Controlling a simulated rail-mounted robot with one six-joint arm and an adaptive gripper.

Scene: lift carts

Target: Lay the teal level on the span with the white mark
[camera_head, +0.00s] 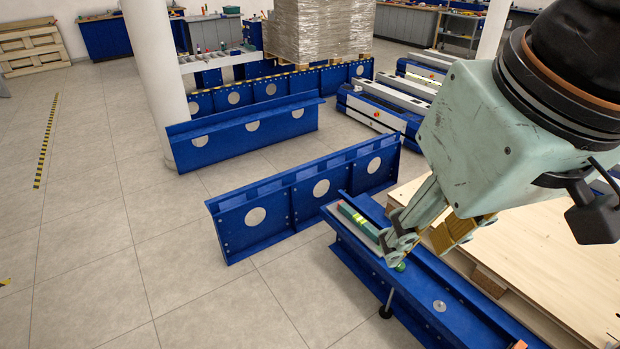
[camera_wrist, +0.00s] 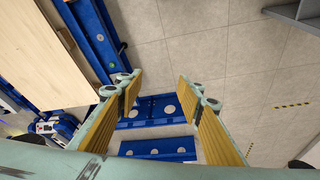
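The teal level (camera_head: 360,222), a bar with a yellow-green band, lies at the far end of a blue span (camera_head: 415,288) in the head view. My gripper (camera_head: 420,238) is over that span and hides the near end of the level. In the wrist view the finger pads of my gripper (camera_wrist: 168,108) are wide apart with nothing seen between them but floor and blue beams farther off. The same span (camera_wrist: 92,20) is at the upper left there, with a pale disc and a green dot. The disc (camera_head: 439,305) may be the white mark. I cannot make out the level there.
A pale wooden panel (camera_head: 540,255) lies right beside the span. Blue beams with round pale spots (camera_head: 305,190) stand on the floor beyond. A white column (camera_head: 150,70) and a wrapped pallet load (camera_head: 318,30) are farther back.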

